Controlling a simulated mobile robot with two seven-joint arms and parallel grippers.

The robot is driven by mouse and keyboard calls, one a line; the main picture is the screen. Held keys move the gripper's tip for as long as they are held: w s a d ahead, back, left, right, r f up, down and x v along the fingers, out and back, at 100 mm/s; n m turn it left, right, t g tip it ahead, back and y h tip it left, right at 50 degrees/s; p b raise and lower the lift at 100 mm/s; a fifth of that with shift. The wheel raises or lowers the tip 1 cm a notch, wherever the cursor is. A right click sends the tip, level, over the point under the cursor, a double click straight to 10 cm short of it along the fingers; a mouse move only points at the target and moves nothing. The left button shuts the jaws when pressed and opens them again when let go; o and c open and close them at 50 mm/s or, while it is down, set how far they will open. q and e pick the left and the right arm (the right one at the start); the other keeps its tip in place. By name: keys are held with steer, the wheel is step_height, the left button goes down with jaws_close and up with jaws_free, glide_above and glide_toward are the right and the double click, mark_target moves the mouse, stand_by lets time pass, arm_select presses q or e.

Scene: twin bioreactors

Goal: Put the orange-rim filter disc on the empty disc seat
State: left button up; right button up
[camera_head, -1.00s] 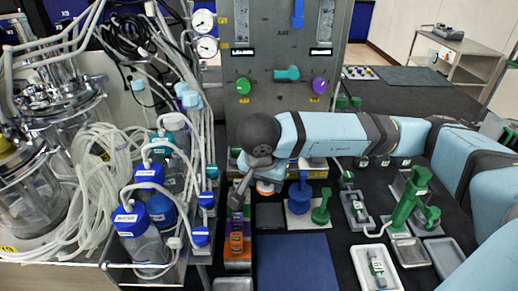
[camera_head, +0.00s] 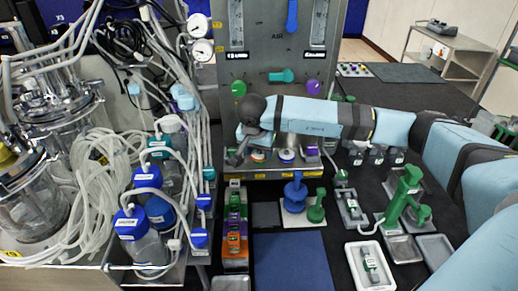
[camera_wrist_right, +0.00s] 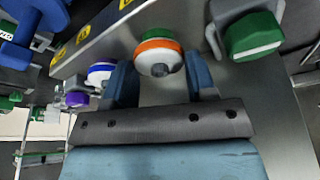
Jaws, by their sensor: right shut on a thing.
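The orange-rim filter disc (camera_head: 258,155) is at the front of the metal shelf below the panel. In the right wrist view the disc (camera_wrist_right: 156,45) has a green face, an orange rim and a grey knob, between my two blue-grey fingers. My right gripper (camera_head: 243,152) is shut on it; the wrist view shows the gripper too (camera_wrist_right: 160,80). Whether the disc touches a seat cannot be told; no empty seat shows clearly. A blue-rim disc (camera_head: 286,155) and a purple-rim disc (camera_head: 312,152) stand to its right. My left gripper is not in view.
A green-topped piece (camera_wrist_right: 252,36) stands close beside the disc in the wrist view. A blue stand (camera_head: 295,192) and a green one (camera_head: 317,207) are in front of the shelf. White tubing and blue-capped bottles (camera_head: 138,235) crowd the left. A dark blue mat (camera_head: 292,262) is clear.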

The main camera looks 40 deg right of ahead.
steer(key=shift+f, duration=0.35)
steer(key=o, duration=1)
steer(key=shift+c, duration=0.2)
steer(key=b+v, duration=0.1)
steer(key=v, duration=1.1)
steer(key=shift+r, duration=0.15)
